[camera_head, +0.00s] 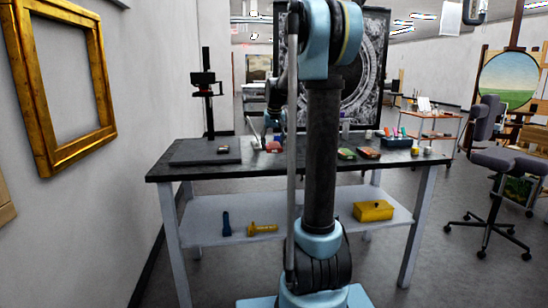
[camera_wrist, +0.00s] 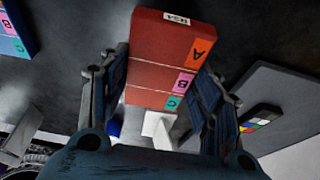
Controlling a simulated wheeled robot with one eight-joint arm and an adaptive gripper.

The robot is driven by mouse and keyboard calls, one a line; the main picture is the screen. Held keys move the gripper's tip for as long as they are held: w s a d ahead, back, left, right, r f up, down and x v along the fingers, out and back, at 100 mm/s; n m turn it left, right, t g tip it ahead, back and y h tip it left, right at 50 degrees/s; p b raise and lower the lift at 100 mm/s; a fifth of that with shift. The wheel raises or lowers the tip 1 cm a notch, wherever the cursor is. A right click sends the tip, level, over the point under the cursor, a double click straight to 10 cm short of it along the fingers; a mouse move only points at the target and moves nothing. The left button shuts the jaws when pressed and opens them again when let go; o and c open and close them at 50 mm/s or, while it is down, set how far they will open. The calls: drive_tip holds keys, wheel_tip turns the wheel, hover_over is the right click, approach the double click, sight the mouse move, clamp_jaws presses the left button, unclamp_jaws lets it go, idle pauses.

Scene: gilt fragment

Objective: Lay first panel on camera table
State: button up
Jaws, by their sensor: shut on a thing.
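My gripper (camera_wrist: 160,75) is shut on a red panel (camera_wrist: 160,45), with a blue finger on each side of it. The panel carries orange A, pink B and teal C labels and a small white tag at its far edge. In the head view a small red patch (camera_head: 273,147) beside my arm looks like this panel, over the dark worktable (camera_head: 290,158). I cannot tell whether it touches the tabletop. The camera table is a flat dark board (camera_head: 190,153) at the worktable's left end, below a camera stand (camera_head: 208,90). The board (camera_wrist: 275,95) lies right of my gripper in the wrist view.
A small colour chart (camera_wrist: 262,118) lies on the board. Two more panels, one green (camera_head: 346,153) and one reddish (camera_head: 369,152), lie on the right of the worktable with small jars. My arm hides the table's middle. A gold frame (camera_head: 60,85) hangs on the left wall.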

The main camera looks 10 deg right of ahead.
sight(273, 160)
drive_tip(key=shift+f, duration=2.45)
drive_tip(key=o, duration=1.1)
